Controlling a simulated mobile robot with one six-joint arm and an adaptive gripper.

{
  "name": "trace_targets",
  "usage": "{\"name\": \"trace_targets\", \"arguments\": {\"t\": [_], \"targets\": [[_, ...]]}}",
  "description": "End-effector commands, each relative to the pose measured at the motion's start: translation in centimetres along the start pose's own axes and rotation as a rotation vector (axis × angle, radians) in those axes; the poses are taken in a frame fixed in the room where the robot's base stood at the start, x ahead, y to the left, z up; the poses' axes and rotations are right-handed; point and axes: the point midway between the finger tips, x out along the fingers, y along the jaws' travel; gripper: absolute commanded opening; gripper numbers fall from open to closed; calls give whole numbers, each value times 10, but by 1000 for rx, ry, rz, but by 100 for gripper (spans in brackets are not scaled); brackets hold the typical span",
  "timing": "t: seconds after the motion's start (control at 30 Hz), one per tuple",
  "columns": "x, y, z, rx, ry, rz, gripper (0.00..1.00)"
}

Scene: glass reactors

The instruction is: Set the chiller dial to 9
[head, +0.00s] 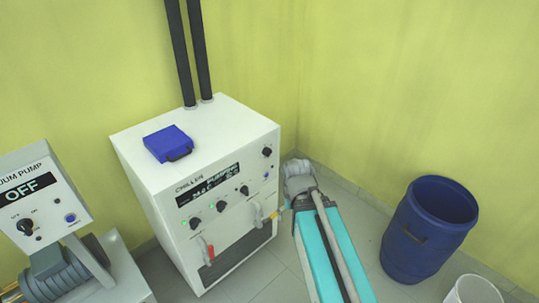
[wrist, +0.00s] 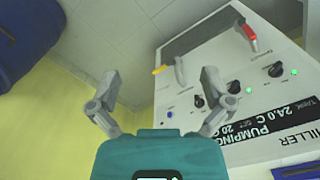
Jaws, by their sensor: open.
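The white chiller (head: 160,184) stands at the middle of the head view, with a dark display (head: 208,185) on its front. A row of black knobs (head: 221,206) sits below the display. Another black dial (head: 267,152) sits apart at the upper right of the front. The wrist view shows the chiller (wrist: 190,60) upside down, with knobs (wrist: 232,87) and a blue button (wrist: 169,115); the upper dial does not show there. My gripper (wrist: 160,76) is open and empty, with its fingers apart beside the panel's edge. Dial markings are too small to read.
A blue case (head: 168,143) lies on the chiller, and two black pipes rise behind. A red-handled valve (head: 207,251) is low on the front. A vacuum pump panel (head: 40,195) reads OFF at left. A blue barrel (head: 420,235) and white bucket (head: 472,291) stand right.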

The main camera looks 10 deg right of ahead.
Motion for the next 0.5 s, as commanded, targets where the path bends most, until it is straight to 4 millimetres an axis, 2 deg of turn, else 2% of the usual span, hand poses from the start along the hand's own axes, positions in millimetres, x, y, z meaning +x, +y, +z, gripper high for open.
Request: {"name": "trace_targets", "arguments": {"t": [0.27,0.5], "targets": [[9,-3,-8,36,18,-35,93],[38,-19,-41,207,82,-200,93]]}}
